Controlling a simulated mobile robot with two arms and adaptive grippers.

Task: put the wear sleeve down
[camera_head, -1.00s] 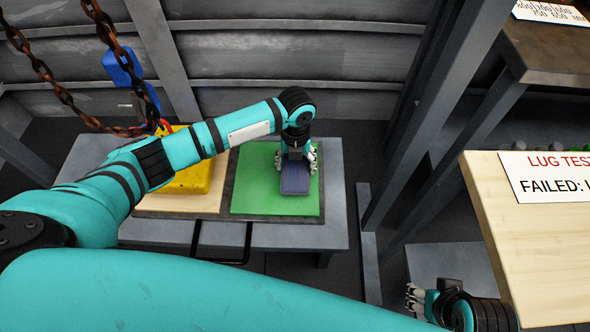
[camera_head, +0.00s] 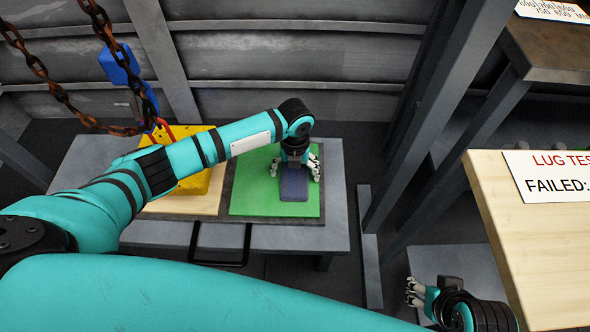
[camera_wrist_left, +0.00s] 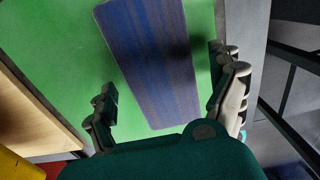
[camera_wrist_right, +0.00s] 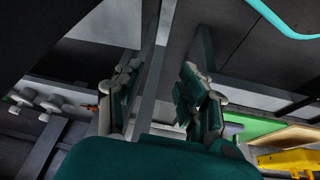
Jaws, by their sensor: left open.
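The wear sleeve, a dark blue-purple block (camera_head: 294,187), lies on the green mat (camera_head: 262,195) on the low grey table. It also shows in the left wrist view (camera_wrist_left: 155,60), filling the upper middle. My left gripper (camera_head: 297,172) is open over the sleeve's far end. In the left wrist view its fingers (camera_wrist_left: 165,85) stand apart, one on each side of the sleeve, with gaps between. My right gripper (camera_head: 415,293) is far off at the lower right, beside the wooden board. It is open and empty in the right wrist view (camera_wrist_right: 160,95).
A yellow block (camera_head: 196,182) stands on a wooden panel (camera_head: 205,205) left of the mat. A rusty chain (camera_head: 62,95) hangs at upper left with a blue piece (camera_head: 117,62). A grey post (camera_head: 440,100) stands right of the table. A wooden board (camera_head: 505,235) with a sign is at right.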

